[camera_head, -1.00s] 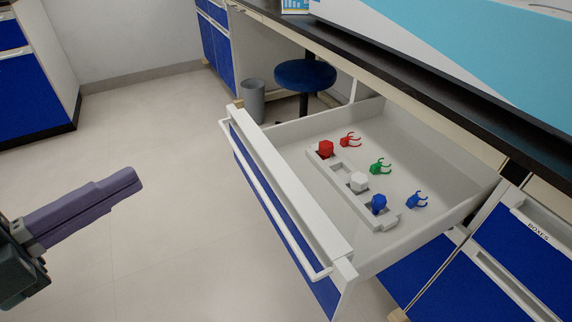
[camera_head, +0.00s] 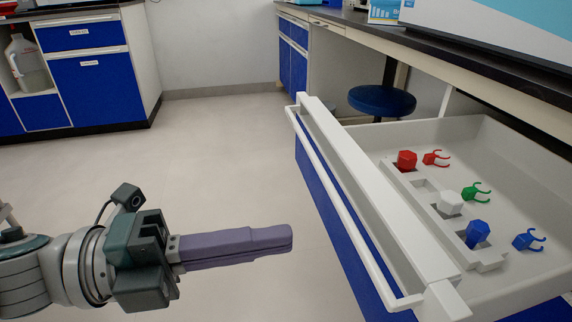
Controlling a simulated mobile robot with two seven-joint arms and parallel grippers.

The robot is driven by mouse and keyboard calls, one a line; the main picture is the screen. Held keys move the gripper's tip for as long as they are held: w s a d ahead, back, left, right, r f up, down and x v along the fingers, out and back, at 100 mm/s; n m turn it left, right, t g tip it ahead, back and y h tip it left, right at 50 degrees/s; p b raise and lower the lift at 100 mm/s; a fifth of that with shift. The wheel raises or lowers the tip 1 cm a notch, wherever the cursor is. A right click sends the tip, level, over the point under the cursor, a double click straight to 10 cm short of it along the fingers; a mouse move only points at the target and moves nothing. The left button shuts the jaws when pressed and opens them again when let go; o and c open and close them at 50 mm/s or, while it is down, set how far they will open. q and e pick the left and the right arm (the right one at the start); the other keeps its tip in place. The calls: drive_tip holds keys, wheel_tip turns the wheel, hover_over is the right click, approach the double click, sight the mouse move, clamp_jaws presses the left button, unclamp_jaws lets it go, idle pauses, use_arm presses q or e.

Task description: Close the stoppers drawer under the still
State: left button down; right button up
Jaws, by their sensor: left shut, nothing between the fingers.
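The stoppers drawer (camera_head: 372,190) is pulled far out from under the bench on the right. It has a blue front and a long white bar handle (camera_head: 333,193). Inside, a white rack (camera_head: 425,186) holds a red stopper (camera_head: 406,160), a white stopper (camera_head: 450,202) and a blue stopper (camera_head: 478,233). Red (camera_head: 436,158), green (camera_head: 476,191) and blue (camera_head: 529,239) clips lie beside it. My left gripper (camera_head: 288,240), with purple fingers, is shut and empty, pointing right. It is in front of the drawer and left of the handle, apart from it. My right gripper is out of view.
The black bench top (camera_head: 450,58) runs along the upper right, carrying a white and light-blue machine (camera_head: 500,28). A blue stool (camera_head: 382,101) stands behind the drawer. Blue cabinets (camera_head: 95,90) stand at the back left. The floor (camera_head: 200,160) between is clear.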

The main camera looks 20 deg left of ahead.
sight(349, 228)
use_arm(q)
drive_tip(key=shift+b+x, duration=0.3)
drive_tip(key=shift+x, duration=2.45)
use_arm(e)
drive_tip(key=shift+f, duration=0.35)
